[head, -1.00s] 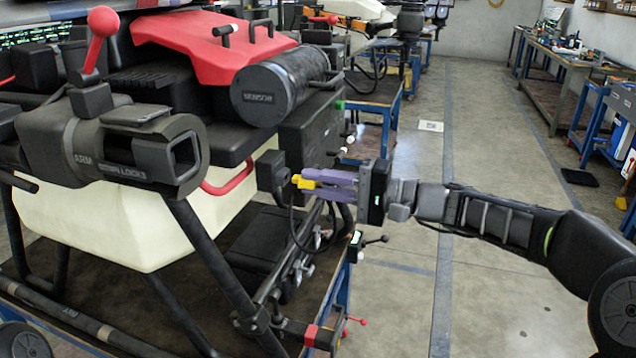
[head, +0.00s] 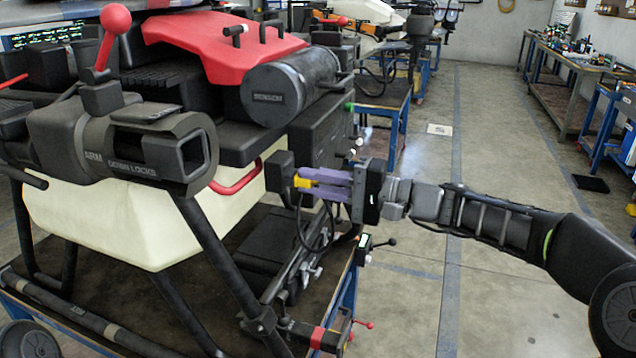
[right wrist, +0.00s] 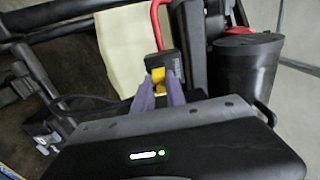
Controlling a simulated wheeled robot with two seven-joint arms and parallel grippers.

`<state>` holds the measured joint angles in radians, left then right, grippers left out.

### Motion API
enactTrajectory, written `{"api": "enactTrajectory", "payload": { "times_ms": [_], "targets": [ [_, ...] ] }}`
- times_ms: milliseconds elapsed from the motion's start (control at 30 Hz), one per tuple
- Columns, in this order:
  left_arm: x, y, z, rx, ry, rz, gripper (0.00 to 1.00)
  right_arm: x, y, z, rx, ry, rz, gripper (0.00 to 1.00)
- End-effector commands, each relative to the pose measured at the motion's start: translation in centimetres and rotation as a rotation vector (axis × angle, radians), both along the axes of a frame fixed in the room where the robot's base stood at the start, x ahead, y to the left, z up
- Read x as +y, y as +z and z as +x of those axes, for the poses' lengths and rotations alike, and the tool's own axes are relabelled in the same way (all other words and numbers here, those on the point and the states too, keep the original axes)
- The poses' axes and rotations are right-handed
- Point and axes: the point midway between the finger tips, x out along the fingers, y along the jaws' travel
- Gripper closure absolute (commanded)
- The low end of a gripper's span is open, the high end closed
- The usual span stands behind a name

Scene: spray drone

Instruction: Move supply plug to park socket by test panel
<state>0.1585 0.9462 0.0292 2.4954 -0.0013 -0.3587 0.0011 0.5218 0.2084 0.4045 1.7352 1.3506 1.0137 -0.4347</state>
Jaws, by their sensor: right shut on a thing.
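My right gripper (head: 318,183) reaches in from the right, its purple fingers shut on a yellow piece (head: 303,182), which I take to be the supply plug's grip. The fingers also show in the right wrist view (right wrist: 158,95), with the yellow piece (right wrist: 159,80) between them. The yellow piece meets a black block (head: 279,172) at the drone's side; whether this is plug body or socket I cannot tell. A dark cable (head: 302,228) hangs below it. I cannot make out the park socket or test panel for certain. My left gripper is not in view.
The spray drone, with cream tank (head: 105,215) and red cover (head: 225,48), stands on a blue-framed bench. A red handle (head: 238,180) and black cylinder (head: 285,88) are close to the block. Clamps and small levers (head: 378,243) stick out below. Open floor lies to the right.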

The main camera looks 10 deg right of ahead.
Motion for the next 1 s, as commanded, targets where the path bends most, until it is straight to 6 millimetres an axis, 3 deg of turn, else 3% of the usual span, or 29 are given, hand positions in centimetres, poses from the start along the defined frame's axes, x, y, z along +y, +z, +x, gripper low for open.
{"api": "enactTrajectory", "payload": {
  "times_ms": [433,467,733,1000],
  "targets": [
    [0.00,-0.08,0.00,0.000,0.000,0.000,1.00,0.34,0.01,0.21,0.000,-0.001,0.000,1.00],
    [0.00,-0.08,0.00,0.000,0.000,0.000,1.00,0.34,0.02,0.21,0.000,-0.001,0.000,0.82],
    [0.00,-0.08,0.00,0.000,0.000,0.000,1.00,0.30,-0.01,0.19,0.000,-0.001,0.000,0.60],
    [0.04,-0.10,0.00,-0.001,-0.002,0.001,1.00,0.24,-0.03,0.18,0.000,-0.001,0.000,0.59]
  ]
}}
